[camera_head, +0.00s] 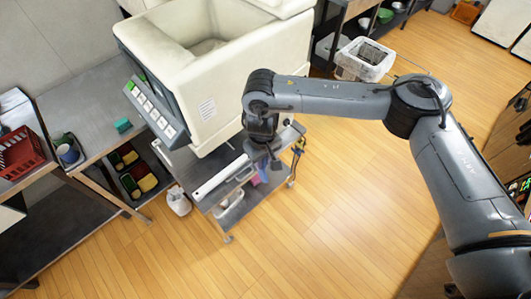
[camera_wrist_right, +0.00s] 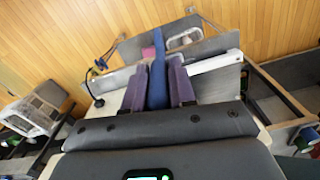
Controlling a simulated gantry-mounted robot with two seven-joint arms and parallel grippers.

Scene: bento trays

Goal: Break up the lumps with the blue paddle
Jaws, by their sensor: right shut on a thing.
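The blue paddle (camera_wrist_right: 157,82) stands between the two purple-grey fingers of my right gripper (camera_wrist_right: 158,92) in the right wrist view, and the fingers are shut on it. In the head view my right gripper (camera_head: 268,155) is low beside the right end of the large white machine, above a small grey cart (camera_head: 243,190). The paddle is hard to make out there. The machine (camera_head: 165,58) has an open top with a pale mass (camera_head: 207,47) inside; single lumps cannot be told apart. My left gripper is not in view.
A long white bar (camera_head: 221,177) lies on the cart top. A white bin (camera_head: 366,59) stands behind.

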